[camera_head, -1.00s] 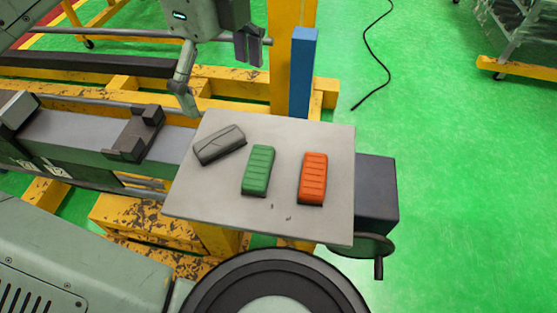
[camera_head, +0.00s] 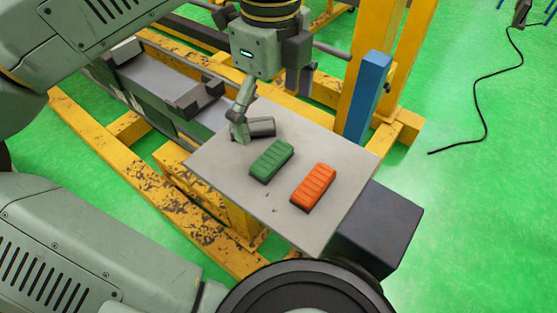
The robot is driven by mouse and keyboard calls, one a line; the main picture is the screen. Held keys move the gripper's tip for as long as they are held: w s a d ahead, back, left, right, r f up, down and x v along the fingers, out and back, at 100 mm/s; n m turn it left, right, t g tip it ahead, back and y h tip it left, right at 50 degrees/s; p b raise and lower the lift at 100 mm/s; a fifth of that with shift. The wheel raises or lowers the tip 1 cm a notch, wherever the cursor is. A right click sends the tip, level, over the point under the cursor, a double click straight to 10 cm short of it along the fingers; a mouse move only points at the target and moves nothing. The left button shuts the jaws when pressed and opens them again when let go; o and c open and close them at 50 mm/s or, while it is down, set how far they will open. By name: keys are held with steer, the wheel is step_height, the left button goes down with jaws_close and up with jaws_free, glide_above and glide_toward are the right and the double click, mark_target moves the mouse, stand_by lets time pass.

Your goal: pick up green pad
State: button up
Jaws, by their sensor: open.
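The green pad (camera_head: 272,160) is a ribbed block lying flat on the grey plate (camera_head: 215,160), near its middle. It is fully in view. My gripper (camera_head: 270,109) is open and empty, with its fingers spread wide. It is at the far side of the plate, above and beyond the green pad in the picture, and apart from it. The left finger partly covers the grey pad (camera_head: 264,127). I cannot tell the exact height of the fingertips above the plate.
An orange pad (camera_head: 313,187) lies right of the green pad. A blue post (camera_head: 367,98) and yellow frame (camera_head: 395,60) stand behind the plate. A dark box (camera_head: 378,228) is at its right side. A grey rail with clamps (camera_head: 193,99) lies to the left.

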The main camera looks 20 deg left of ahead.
mark_target(272, 156)
steer(key=f+b, duration=0.2)
steer(key=f, duration=0.1)
steer(key=f+b, duration=0.2)
steer(key=f, duration=0.2)
steer(key=f+b, duration=0.2)
steer(key=f, duration=0.2)
steer(key=shift+w+a, duration=0.15)
steer(key=shift+a, duration=0.1)
steer(key=shift+r, duration=0.1)
steer(key=shift+c, duration=0.5)
steer(key=c, duration=1.2)
steer(key=shift+o, duration=0.2)
steer(key=shift+r, duration=0.1)
